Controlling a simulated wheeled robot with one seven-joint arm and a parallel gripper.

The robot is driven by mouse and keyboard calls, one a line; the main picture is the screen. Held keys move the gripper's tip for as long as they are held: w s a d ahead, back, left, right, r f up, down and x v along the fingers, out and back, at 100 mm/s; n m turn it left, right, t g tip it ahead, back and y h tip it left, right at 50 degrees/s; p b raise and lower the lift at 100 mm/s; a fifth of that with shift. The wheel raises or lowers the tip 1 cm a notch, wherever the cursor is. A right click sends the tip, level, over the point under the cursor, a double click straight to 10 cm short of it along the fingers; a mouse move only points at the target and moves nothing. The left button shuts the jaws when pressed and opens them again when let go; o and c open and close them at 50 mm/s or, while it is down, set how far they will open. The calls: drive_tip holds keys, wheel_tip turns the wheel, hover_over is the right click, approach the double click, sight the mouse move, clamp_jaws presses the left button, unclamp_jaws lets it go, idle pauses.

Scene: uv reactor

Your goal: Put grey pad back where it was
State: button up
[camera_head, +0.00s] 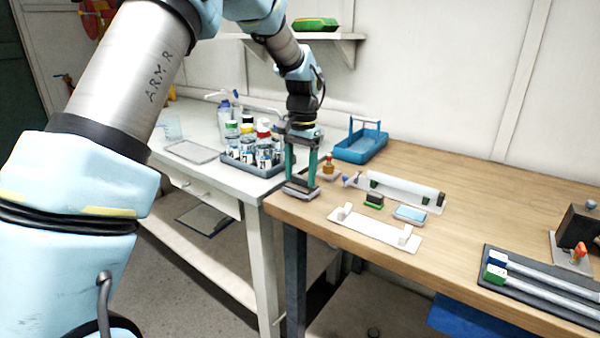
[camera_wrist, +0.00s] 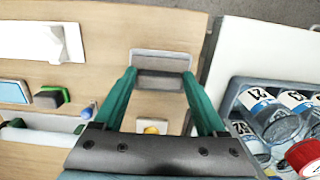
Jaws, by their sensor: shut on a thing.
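My gripper (camera_head: 302,182) points down over the front left corner of the wooden bench, with its two teal fingers spread apart. It is shut on a grey pad (camera_head: 300,193), gripped by its ends. In the wrist view the grey pad (camera_wrist: 160,80) spans between the fingertips, with a lighter grey face beyond it. The pad is at or just above the bench top; I cannot tell if it touches.
A rack of labelled bottles (camera_head: 252,160) stands close on the left on the white table. A blue caddy (camera_head: 361,146) stands behind.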

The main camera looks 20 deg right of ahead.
drive_tip(key=shift+f, duration=0.2)
drive_tip(key=o, duration=1.5)
drive_tip(key=shift+o, duration=0.2)
drive_tip(key=shift+r, duration=0.15)
wheel_tip(320, 180, up, 12)
drive_tip(key=b, duration=0.2)
drive_tip(key=w+a+f+n, duration=0.1)
drive_tip(key=a+f+n, duration=0.2)
drive_tip(key=a, duration=0.6)
drive_tip(key=a+f+n, duration=0.2)
drive_tip(key=a+f, duration=0.1)
drive_tip(key=a, duration=0.6)
drive_tip(key=s+a+f+n+t, duration=0.1)
drive_tip(key=s+a+f+n, duration=0.2)
drive_tip(key=s+a, duration=0.3)
drive_tip(key=s+a+f+n+t, duration=0.1)
drive_tip(key=s+a+f+n, duration=0.2)
drive_tip(key=a, duration=0.9)
drive_tip(key=s+f, duration=0.1)
drive_tip(key=s, duration=0.1)
drive_tip(key=shift+s+a+h, duration=0.2)
drive_tip(key=shift+s+h, duration=0.2)
drive_tip(key=shift+f, duration=0.1)
